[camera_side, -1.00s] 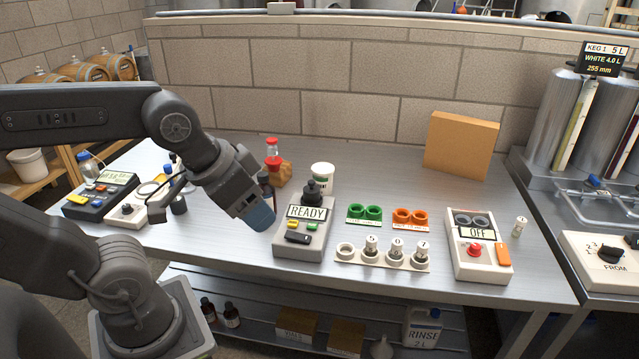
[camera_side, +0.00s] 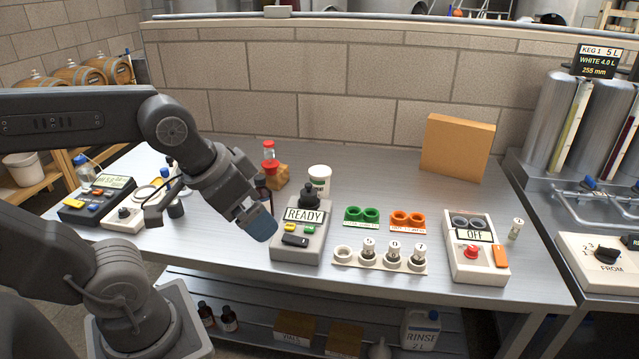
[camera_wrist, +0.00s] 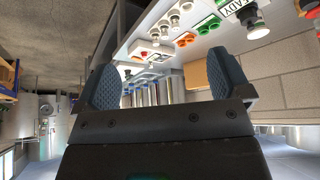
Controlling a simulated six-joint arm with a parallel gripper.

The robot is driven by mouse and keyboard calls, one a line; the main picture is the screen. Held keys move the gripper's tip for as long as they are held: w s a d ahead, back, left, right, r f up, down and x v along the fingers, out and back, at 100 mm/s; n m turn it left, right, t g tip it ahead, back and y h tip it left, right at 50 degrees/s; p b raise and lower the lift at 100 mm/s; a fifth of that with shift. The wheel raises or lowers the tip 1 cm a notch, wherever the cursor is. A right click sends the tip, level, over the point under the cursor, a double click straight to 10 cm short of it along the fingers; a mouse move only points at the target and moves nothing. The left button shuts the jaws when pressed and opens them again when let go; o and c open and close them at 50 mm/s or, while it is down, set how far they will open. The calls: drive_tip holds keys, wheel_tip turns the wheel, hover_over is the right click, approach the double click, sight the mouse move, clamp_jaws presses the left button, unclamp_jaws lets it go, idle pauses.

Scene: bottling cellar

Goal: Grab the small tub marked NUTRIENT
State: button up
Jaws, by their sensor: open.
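A small white tub (camera_side: 320,180) with a dark green mark on its side stands upright on the steel bench, behind the READY box. Its lettering is too small to read, and its lower part is hidden by the box's black knob. My gripper (camera_side: 259,223) hangs above the bench to the left of the READY box, lower in the side picture and to the left of the tub, apart from it. In the wrist view my gripper (camera_wrist: 165,85) has its two blue fingers wide apart with nothing between them.
The READY box (camera_side: 297,243) stands close to the right of my gripper. Green cups (camera_side: 362,215), orange cups (camera_side: 408,219) and an OFF box (camera_side: 474,254) stand farther right.

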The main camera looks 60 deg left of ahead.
drive_tip(key=n+g+y, duration=0.1)
drive_tip(key=n+y, duration=0.1)
drive_tip(key=n, duration=0.2)
hover_over(320, 171)
drive_tip(key=s+d, duration=0.2)
drive_tip(key=s, duration=0.2)
wheel_tip(320, 171, down, 10)
drive_tip(key=shift+n, duration=0.3)
drive_tip(key=x, duration=0.8)
drive_tip(key=shift+a+f, duration=0.1)
drive_tip(key=shift+a, duration=0.05)
drive_tip(key=shift+s+x, duration=0.15)
drive_tip(key=shift+x, duration=1.35)
drive_tip(key=shift+s+x, duration=0.15)
drive_tip(key=shift+x, duration=1.4)
drive_tip(key=shift+f, duration=0.1)
